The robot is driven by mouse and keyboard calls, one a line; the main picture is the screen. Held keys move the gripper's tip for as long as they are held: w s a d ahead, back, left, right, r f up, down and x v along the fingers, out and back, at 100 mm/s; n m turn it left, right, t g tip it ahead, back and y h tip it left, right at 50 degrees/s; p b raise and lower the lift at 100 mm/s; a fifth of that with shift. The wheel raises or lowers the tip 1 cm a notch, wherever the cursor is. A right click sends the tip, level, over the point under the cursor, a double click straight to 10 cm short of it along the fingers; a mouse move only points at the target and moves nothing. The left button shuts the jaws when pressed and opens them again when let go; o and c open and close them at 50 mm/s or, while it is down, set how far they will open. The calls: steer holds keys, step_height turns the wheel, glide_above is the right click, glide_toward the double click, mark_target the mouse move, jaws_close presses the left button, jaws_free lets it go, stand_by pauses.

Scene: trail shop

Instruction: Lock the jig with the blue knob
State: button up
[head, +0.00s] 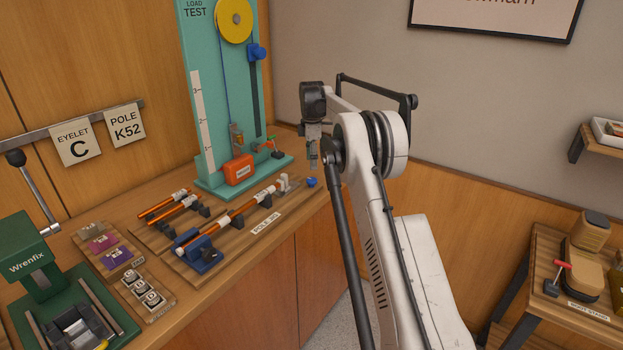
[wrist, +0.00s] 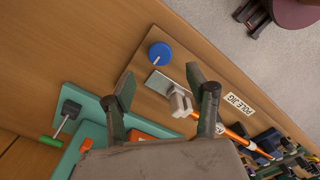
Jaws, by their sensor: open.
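The pole jig is a wooden board (head: 205,262) on the bench, with an orange-and-white pole (head: 240,212) lying along it. A blue clamp (head: 200,252) sits at the pole's near end and a pale end block (head: 284,183) at the far end. The blue knob (head: 312,182) is at the board's far right end; in the wrist view the round knob (wrist: 160,51) has a pale pointer line. My gripper (head: 314,162) is above the bench close to the knob. In the wrist view its fingers (wrist: 162,92) are apart and empty, not around the knob.
A teal load-test stand (head: 205,130) with an orange weight (head: 239,171) stands behind the jig. Left are a green Wrenfix press (head: 32,255), a purple-piece tray (head: 108,250) and a tray of metal eyelets (head: 148,296). Spare poles (head: 165,205) lie behind the jig pole.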

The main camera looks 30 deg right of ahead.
mark_target(312, 180)
step_height(312, 180, down, 8)
stand_by(0.4)
steer(key=shift+c, duration=0.6)
steer(key=c, duration=1)
steer(key=shift+c, duration=0.2)
